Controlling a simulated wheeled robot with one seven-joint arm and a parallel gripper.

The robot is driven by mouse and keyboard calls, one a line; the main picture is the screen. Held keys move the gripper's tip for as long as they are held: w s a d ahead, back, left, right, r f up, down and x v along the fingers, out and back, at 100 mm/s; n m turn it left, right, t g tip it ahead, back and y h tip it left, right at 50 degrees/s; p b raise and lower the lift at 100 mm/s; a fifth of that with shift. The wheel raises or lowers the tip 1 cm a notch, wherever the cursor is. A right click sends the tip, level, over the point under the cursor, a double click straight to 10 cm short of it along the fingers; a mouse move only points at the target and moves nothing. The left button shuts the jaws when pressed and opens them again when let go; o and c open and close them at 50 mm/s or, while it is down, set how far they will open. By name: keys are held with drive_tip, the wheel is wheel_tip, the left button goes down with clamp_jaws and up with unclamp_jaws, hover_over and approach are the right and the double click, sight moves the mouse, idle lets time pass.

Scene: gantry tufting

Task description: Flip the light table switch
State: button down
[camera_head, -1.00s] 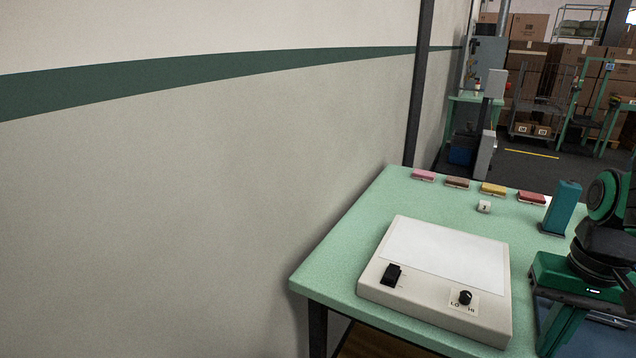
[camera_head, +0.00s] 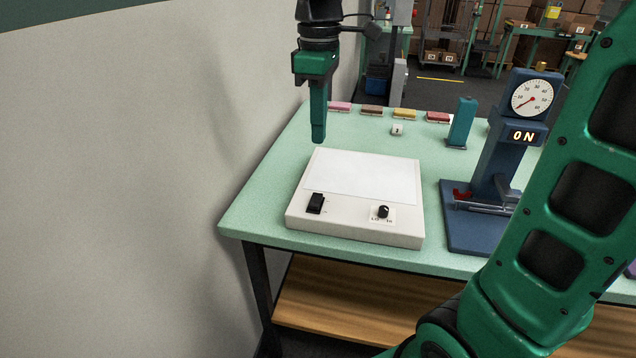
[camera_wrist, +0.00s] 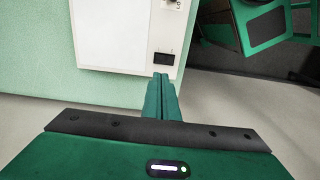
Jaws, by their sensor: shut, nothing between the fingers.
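The light table (camera_head: 352,229) is a cream box with a white panel on top, standing on the green table. Its black rocker switch (camera_head: 315,203) is at the front left of its top, and a black knob (camera_head: 383,212) sits to the right. My gripper (camera_head: 319,140) points down, shut and empty, above the back left part of the light table, apart from the switch. In the wrist view my gripper's closed fingers (camera_wrist: 160,78) reach toward the switch (camera_wrist: 164,59), which shows just past the tips. The panel is unlit white.
A blue gauge stand (camera_head: 500,165) reading ON stands right of the light table. A wall (camera_head: 130,180) bounds the left.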

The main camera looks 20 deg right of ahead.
sight(317, 196)
drive_tip(key=shift+w+a, duration=0.1)
drive_tip(key=shift+a, duration=0.05)
wheel_tip(317, 196, down, 14)
idle(0.8)
